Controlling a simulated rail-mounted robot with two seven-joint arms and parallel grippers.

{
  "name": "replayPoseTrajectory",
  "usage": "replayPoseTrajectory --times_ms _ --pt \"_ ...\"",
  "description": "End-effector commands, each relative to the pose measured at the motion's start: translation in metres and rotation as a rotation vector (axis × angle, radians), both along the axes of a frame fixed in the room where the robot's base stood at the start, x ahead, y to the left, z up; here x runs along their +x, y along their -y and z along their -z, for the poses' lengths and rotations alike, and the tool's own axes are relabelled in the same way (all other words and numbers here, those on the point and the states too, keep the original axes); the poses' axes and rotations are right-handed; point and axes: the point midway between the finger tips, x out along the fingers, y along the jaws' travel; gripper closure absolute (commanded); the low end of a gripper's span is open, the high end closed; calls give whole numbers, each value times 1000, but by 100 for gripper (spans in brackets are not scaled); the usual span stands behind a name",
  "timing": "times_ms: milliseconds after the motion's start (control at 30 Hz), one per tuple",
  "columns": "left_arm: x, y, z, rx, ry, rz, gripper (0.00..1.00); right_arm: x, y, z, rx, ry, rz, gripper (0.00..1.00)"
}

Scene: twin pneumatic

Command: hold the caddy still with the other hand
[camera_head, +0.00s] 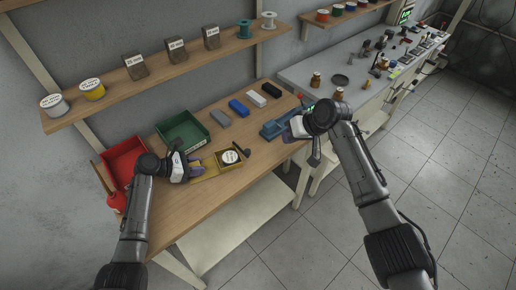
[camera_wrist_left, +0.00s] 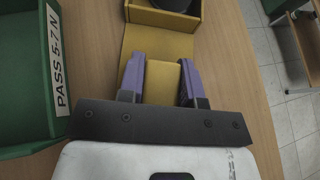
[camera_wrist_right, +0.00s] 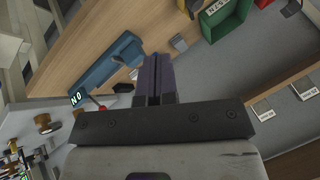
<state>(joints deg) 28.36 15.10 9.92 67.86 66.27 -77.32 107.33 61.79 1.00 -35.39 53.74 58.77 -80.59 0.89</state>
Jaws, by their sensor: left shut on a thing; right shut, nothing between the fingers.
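The caddy (camera_head: 230,167) is a small yellow open box with a flat tab, on the wooden bench near its front edge. A dark round item with a white label (camera_head: 230,157) sits in it. My left gripper (camera_head: 187,170) is at the caddy's left end. In the left wrist view its purple fingers (camera_wrist_left: 162,80) are shut on the yellow tab of the caddy (camera_wrist_left: 140,14). My right gripper (camera_head: 298,128) is shut and empty, by the bench's right end near a blue fixture (camera_head: 274,130). Its fingers (camera_wrist_right: 157,75) touch each other in the right wrist view.
A green bin (camera_head: 183,132), marked "PASS 5-7 N" in the left wrist view (camera_wrist_left: 58,70), stands behind the caddy. A red bin (camera_head: 122,160) is further left. Grey, blue, white and black blocks (camera_head: 238,107) line the back. A shelf (camera_head: 165,75) hangs above. Bare bench lies front left.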

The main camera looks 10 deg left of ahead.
Motion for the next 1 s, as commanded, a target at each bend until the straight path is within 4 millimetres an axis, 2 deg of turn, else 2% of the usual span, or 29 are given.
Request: replayPoseTrajectory --times_ms 267,633,967,1000 --pt "0 0 0 0 0 1 81 2 -9 13 0 -3 0 100" --pt "0 0 0 0 0 1 81 11 -44 60 -1 -3 0 100" --pt "0 0 0 0 0 1 81 15 -60 81 -1 0 0 100" --pt "0 0 0 0 0 1 81 12 -67 81 -1 2 -2 100"
